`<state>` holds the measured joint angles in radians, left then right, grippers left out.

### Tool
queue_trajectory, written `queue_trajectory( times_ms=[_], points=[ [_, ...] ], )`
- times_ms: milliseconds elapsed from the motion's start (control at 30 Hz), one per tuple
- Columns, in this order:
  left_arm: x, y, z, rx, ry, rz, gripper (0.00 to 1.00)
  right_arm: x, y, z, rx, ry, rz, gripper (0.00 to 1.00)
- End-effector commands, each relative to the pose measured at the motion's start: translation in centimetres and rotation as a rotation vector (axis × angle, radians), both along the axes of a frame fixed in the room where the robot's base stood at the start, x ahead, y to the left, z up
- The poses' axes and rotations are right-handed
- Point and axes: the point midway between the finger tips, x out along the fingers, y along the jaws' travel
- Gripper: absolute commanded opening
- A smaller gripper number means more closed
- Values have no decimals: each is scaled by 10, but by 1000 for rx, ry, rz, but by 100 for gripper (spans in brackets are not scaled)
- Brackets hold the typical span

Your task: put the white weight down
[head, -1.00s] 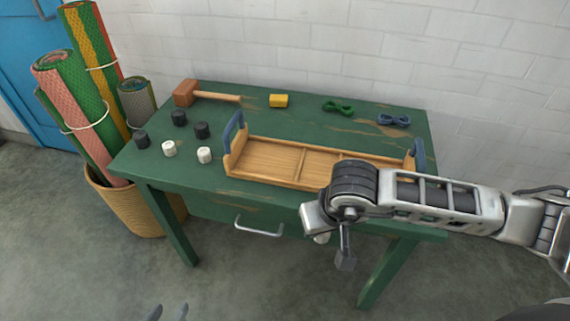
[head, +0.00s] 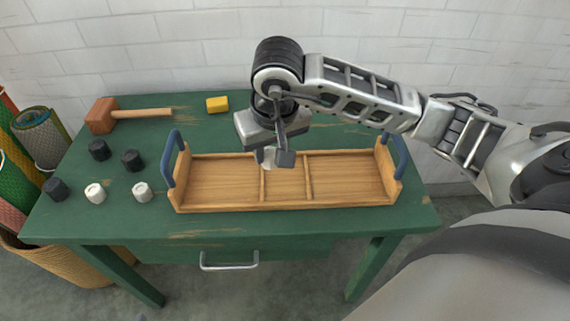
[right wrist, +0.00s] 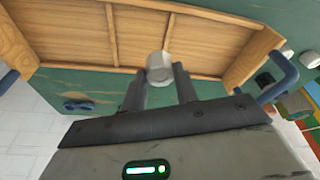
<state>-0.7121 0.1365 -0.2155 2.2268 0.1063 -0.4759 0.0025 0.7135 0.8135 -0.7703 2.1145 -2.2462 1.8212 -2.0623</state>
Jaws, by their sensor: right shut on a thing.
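My right gripper (head: 273,158) is shut on a white weight (head: 264,157), held over the back edge of the wooden tray near its left divider. The weight also shows between the fingertips in the right wrist view (right wrist: 159,68); I cannot tell its exact height. Two other white weights, a left one (head: 95,193) and a right one (head: 141,192), stand on the green table left of the tray. The tray (head: 225,208) has three compartments with no objects seen in them. My left gripper is not in view.
Three black weights (head: 99,150) stand behind and beside the white ones. A mallet (head: 140,113) and a yellow block (head: 217,105) lie at the back. The tray's blue end handles (head: 172,150) stand up.

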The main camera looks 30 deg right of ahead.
Motion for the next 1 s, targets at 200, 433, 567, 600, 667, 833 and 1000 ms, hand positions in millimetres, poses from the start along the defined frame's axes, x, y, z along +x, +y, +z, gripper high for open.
queue_trajectory(
  times_ms=[200, 433, 567, 600, 667, 833, 1000],
  points=[
    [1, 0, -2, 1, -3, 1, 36, 4, -26, -35, 0, 3, 1, 2],
    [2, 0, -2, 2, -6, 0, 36, 7, -39, -52, 0, 4, 0, 2],
    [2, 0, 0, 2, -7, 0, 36, 6, -39, -72, 4, 7, 3, 2],
    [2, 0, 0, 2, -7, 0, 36, 7, -39, -76, 3, 5, 3, 2],
    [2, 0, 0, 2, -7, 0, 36, 7, -39, -80, 3, 4, 2, 2],
    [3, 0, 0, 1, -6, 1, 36, 8, -39, -82, 1, 0, 3, 2],
    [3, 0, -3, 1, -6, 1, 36, 8, -39, -84, 1, 0, 3, 2]
  ],
)
